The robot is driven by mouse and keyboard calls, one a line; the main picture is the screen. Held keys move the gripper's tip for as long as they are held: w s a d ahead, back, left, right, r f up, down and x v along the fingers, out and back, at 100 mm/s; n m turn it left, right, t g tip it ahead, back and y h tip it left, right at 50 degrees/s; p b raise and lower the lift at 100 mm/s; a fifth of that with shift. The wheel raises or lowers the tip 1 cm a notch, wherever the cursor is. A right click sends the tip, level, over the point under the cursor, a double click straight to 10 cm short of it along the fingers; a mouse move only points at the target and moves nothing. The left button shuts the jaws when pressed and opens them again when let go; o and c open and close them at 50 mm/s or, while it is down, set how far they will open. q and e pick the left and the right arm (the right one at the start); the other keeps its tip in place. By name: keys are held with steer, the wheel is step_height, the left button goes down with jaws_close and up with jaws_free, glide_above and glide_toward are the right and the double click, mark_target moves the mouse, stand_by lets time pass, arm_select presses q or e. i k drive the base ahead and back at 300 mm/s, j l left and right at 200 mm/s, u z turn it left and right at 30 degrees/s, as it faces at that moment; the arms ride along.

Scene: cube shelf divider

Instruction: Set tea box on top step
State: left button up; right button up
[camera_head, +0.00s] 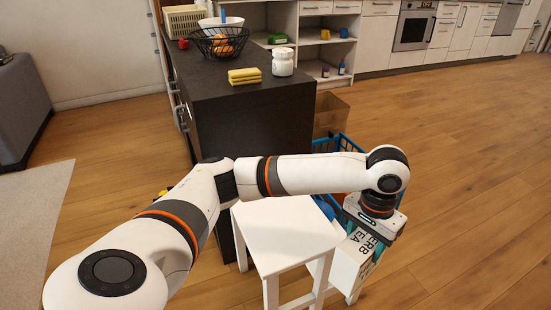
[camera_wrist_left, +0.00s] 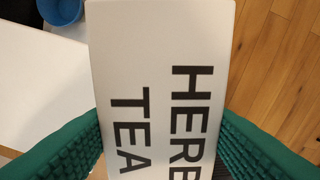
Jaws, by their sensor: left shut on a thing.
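The tea box (camera_head: 350,259) is white with black lettering reading "HERB" and "TEA". My left gripper (camera_head: 368,232) is shut on it, and the box hangs tilted below the gripper, just right of the white step stool. In the left wrist view the box (camera_wrist_left: 160,70) fills the middle, between two green ribbed fingers. The stool's top step (camera_head: 283,232) is bare where it shows, with my arm crossing over its far edge. A lower part of the stool shows to its right, partly hidden by the box. My right gripper is not in view.
A blue crate (camera_head: 328,145) stands on the floor behind my left wrist, near a cardboard box (camera_head: 330,112). A dark counter (camera_head: 250,110) rises behind the stool, holding yellow sponges (camera_head: 244,76), a white jar (camera_head: 282,62) and a wire fruit basket (camera_head: 219,44). Floor at right is clear.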

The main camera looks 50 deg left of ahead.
mark_target(289, 230)
steer(key=k+z, duration=0.15)
steer(key=z, duration=0.2)
steer(key=k+z, duration=0.2)
steer(key=z, duration=0.2)
steer(key=k+j+z, duration=0.1)
steer(key=k+z, duration=0.15)
steer(key=z, duration=0.15)
steer(key=k+z, duration=0.4)
steer(key=k+u, duration=0.1)
steer(key=u, duration=0.3)
steer(key=j+u, duration=0.1)
steer(key=u, duration=0.3)
steer(key=k+j+u, duration=0.1)
steer(key=u, duration=0.25)
steer(key=k+j+u, duration=0.1)
steer(key=u, duration=0.3)
